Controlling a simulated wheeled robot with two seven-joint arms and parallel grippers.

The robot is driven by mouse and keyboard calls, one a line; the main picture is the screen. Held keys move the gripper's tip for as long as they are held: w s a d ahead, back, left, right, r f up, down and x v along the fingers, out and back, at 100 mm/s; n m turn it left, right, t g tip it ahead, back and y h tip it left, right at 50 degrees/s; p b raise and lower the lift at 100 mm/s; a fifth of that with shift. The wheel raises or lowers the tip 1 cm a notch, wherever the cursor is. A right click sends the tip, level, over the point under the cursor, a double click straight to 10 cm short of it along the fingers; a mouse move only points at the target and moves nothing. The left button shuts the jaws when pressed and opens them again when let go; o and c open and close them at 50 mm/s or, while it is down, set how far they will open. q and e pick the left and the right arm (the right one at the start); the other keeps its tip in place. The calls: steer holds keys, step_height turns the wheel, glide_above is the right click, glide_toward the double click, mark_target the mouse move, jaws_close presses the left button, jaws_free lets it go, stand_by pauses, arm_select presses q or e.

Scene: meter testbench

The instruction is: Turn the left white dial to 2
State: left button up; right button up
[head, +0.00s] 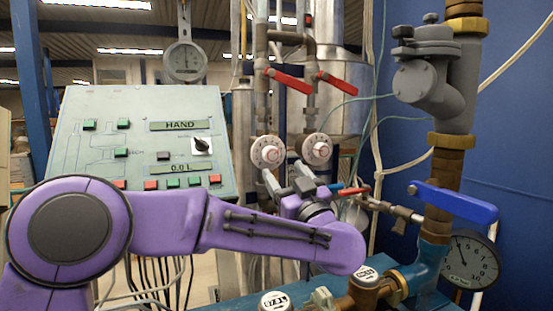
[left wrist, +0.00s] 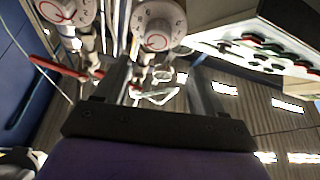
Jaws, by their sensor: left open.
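The left white dial (head: 268,152) is a round white knob with a red-marked centre, mounted on a vertical pipe. In the left wrist view the left white dial (left wrist: 157,25) shows near the top, beyond the fingers; its setting is too small to read. A matching right dial (head: 317,149) stands beside it and also shows in the left wrist view (left wrist: 67,10). My left gripper (head: 286,179) is open and empty, just below and in front of the two dials, apart from them. Its spread fingers (left wrist: 160,72) show in the left wrist view. My right gripper is not in view.
Red valve levers (head: 290,81) sit above the dials. A sloped control panel (head: 142,135) with buttons stands at left. At right are a thick pipe with a blue lever (head: 454,201) and a pressure gauge (head: 470,262). Small meters (head: 274,302) sit low in front.

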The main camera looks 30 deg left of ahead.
mark_target(273, 157)
arm_select(q)
steer(key=w+a, duration=0.2)
steer(key=w+a+r+p, duration=0.1)
steer(key=w+a, duration=0.1)
steer(key=shift+w+a+r, duration=0.15)
steer(key=shift+w+a, duration=0.05)
steer(key=shift+w, duration=0.2)
steer(key=shift+w+a+r+p, duration=0.15)
steer(key=shift+w+a+p, duration=0.05)
steer(key=shift+a+p, duration=0.1)
steer(key=shift+s+a+r, duration=0.1)
steer(key=shift+r, duration=0.1)
steer(key=shift+s, duration=0.1)
steer(key=shift+c, duration=0.3)
steer(key=c, duration=1)
steer(key=shift+f, duration=0.1)
